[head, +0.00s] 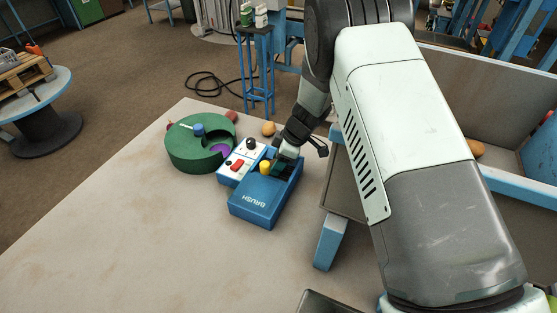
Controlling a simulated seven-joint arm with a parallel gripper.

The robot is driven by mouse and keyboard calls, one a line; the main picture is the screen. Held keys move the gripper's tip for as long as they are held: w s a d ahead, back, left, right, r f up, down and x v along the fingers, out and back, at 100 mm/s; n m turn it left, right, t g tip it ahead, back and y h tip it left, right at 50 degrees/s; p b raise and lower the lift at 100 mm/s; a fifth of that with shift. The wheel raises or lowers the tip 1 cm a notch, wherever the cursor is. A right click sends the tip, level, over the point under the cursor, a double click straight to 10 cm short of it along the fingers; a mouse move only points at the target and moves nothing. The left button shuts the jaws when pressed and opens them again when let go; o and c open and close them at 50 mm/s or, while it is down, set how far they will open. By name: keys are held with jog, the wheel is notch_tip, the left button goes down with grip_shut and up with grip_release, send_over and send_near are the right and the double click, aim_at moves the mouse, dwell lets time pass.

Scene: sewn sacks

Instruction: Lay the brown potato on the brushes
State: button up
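A blue machine marked BRUSH (257,203) stands on the table, with a yellow knob (265,167) on top. Dark green parts, which look like the brushes (279,169), show in its far right part. A small brown potato (268,129) lies on the table just behind the machine. A reddish one (232,116) lies farther left, behind the green round device. My gripper (286,154) points down over the brush part of the machine. Its fingers are small and partly hidden, so I cannot tell whether they are open or hold anything.
The green round device (188,156) stands left of the white panel (242,159) with red and black buttons. A walled bin (345,177) is close on the right, with a brown potato (476,149) inside. The table's front left (130,230) is clear.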

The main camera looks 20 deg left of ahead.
jog(key=shift+v, duration=2.95)
jog(key=shift+a, duration=0.1)
